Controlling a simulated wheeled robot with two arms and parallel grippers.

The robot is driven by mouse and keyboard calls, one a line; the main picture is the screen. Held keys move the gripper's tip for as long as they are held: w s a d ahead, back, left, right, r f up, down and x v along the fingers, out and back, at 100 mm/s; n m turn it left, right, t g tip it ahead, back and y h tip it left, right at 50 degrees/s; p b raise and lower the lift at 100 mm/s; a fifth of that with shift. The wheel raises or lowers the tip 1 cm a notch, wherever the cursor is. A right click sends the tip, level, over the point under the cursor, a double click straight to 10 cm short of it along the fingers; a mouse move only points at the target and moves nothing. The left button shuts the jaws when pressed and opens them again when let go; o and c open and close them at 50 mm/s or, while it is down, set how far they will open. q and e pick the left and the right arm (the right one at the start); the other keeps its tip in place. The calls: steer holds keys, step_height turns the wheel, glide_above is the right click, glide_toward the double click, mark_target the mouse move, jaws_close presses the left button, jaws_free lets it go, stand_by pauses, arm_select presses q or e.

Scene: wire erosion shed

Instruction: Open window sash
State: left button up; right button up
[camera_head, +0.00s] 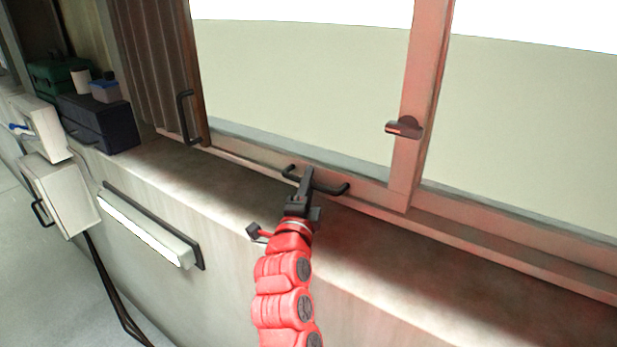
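The window sash (300,90) is a large pane in a reddish-brown frame. A black bar handle (331,188) is fixed low on its bottom rail. My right gripper (305,178) reaches up from the bottom on a red arm, and its dark fingers overlap the middle of this handle. The fingers look close together, but I cannot tell whether they grip the bar. A dark latch (405,128) sits on the upright between the panes. A second black handle (186,118) stands upright at the left frame edge. My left gripper is not in view.
A concrete sill (225,182) runs below the window. At the left are a dark blue box (100,125), a green case (55,75) and white wall boxes (62,195). A white lamp strip (145,232) is on the wall below. The sill right of my arm is clear.

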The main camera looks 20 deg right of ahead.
jaws_close()
stand_by(1.4)
